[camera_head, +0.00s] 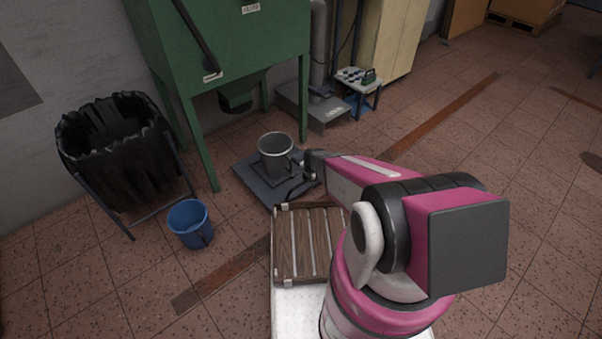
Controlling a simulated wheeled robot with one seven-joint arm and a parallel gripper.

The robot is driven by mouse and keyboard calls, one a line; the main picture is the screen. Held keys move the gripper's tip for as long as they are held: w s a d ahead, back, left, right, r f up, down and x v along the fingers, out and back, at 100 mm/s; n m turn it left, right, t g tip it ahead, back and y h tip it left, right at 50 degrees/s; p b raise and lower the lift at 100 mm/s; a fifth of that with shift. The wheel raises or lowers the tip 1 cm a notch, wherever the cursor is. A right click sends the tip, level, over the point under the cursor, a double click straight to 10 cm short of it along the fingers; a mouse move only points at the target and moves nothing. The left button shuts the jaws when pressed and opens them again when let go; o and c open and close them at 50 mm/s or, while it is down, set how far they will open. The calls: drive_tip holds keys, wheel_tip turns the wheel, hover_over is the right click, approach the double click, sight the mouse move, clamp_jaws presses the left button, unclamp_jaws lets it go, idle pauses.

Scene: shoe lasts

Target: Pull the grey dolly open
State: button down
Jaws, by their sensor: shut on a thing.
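The grey dolly (256,186) is a low, flat dark-grey platform on the floor, in front of the green machine. A grey metal bucket (275,148) stands upright on it. My gripper (302,172) reaches in from the right, low over the dolly and close beside the bucket's right side. It is shut on a part of the dolly; the exact contact is small and dark. My magenta arm hides the dolly's right side.
The green machine (231,45) stands behind on legs, its hopper outlet above the floor. A blue bucket (190,222) and a black-lined bin (120,150) stand at left. A small table (358,80) is behind. Open floor lies to the right.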

drive_tip(key=s+d, duration=0.4)
drive_tip(key=s, duration=0.1)
drive_tip(key=shift+s, duration=0.3)
drive_tip(key=c, duration=1.1)
unclamp_jaws()
drive_tip(key=shift+o, duration=0.2)
wheel_tip(320, 180, up, 10)
drive_tip(key=s+d, duration=0.1)
drive_tip(key=shift+s+r, duration=0.25)
drive_tip(key=shift+s, duration=0.05)
drive_tip(key=shift+d, duration=0.1)
drive_tip(key=s+d+r+n, duration=0.1)
drive_tip(key=s+r+n, duration=0.1)
drive_tip(key=r, duration=0.6)
drive_tip(key=s+d+r+n+g, duration=0.1)
drive_tip(key=s+r+n, duration=0.2)
drive_tip(key=r+n, duration=0.2)
drive_tip(key=s+d+r+n+h, duration=0.1)
drive_tip(key=s+d+r+n, duration=0.1)
drive_tip(key=r, duration=0.9)
drive_tip(key=shift+s+n+g, duration=0.25)
drive_tip(key=shift+n+g, duration=0.15)
drive_tip(key=shift+n, duration=0.5)
